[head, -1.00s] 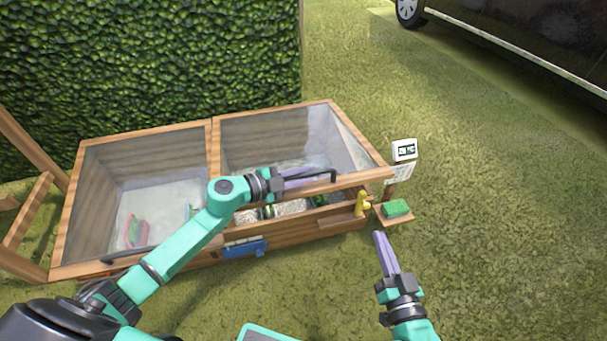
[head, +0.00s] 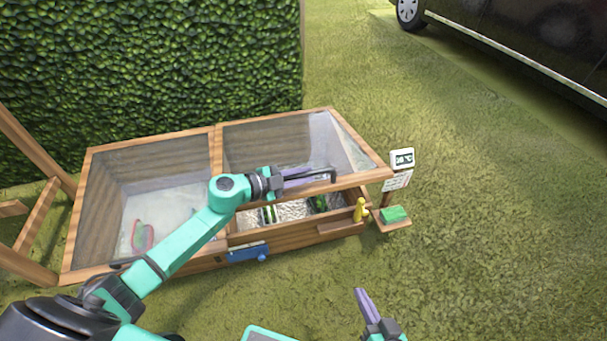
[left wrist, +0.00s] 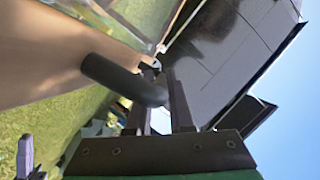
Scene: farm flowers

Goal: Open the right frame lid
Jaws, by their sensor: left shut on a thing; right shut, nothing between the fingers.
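The right frame lid (head: 345,183) is a wooden-framed clear panel on the right half of the cold frame. Its front edge is raised above the box front, and a gap shows the inside. My left gripper (head: 308,177) is shut on the lid's black handle (head: 333,175) at the front rail. In the left wrist view, the dark handle (left wrist: 120,78) runs from the wooden rail to between the fingers (left wrist: 158,105). My right gripper (head: 363,297) is shut and empty, low in front of the frame, apart from it.
The left lid (head: 88,275) lies over the left half. A blue item (head: 247,253) is on the box front. A small shelf with a green sponge (head: 393,214), a yellow bottle (head: 360,210) and a display (head: 402,159) are at the right. A hedge (head: 150,70) stands behind; grass is open right.

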